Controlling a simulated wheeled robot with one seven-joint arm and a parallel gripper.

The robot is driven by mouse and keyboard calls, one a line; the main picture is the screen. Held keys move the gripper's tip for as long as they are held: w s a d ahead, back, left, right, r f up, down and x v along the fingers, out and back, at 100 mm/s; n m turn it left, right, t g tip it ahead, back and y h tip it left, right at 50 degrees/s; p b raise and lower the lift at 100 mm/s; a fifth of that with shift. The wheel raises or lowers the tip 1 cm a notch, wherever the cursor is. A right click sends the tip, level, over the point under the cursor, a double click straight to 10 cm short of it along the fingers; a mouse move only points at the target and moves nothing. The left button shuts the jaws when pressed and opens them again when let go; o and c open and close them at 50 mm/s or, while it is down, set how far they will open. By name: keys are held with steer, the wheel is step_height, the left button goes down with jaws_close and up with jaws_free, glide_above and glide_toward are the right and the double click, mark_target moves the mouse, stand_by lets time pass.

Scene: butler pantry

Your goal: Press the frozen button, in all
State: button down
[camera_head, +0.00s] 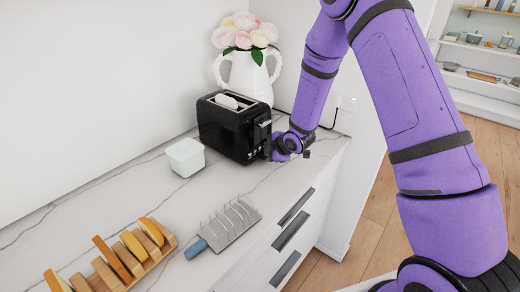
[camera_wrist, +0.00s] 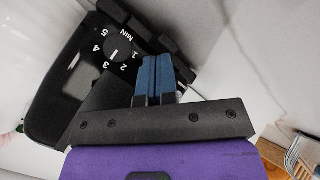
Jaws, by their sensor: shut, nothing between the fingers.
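The black toaster (camera_head: 225,132) stands on the counter with a pale slice of bread (camera_head: 228,102) in a slot. My gripper (camera_head: 268,150) is at the toaster's right end face, its fingers together and empty. In the wrist view the toaster (camera_wrist: 62,100) shows a round dial (camera_wrist: 117,48) with numbers and MIN. The blue fingertips (camera_wrist: 154,76) of my gripper lie close to the toaster's face, right of and below the dial. I cannot tell whether they touch it. No frozen button can be made out; the fingers cover part of the face.
A white vase of flowers (camera_head: 247,75) stands behind the toaster, and a small white container (camera_head: 185,157) left of it. A wall outlet (camera_head: 348,103) is behind my arm.

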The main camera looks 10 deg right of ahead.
steer(key=shift+w, duration=0.1)
steer(key=shift+w+a, duration=0.25)
steer(key=shift+w+a, duration=0.2)
steer(key=shift+w, duration=0.1)
stand_by(0.9)
steer(key=shift+s+d, duration=0.1)
steer(key=shift+s, duration=0.05)
steer(key=shift+s+d, duration=0.35)
steer(key=shift+s, duration=0.2)
steer(key=shift+d, duration=0.1)
stand_by(0.3)
steer(key=shift+s+d, duration=0.7)
steer(key=shift+s, duration=0.3)
steer(key=shift+s+d, duration=0.7)
steer(key=shift+s, duration=0.3)
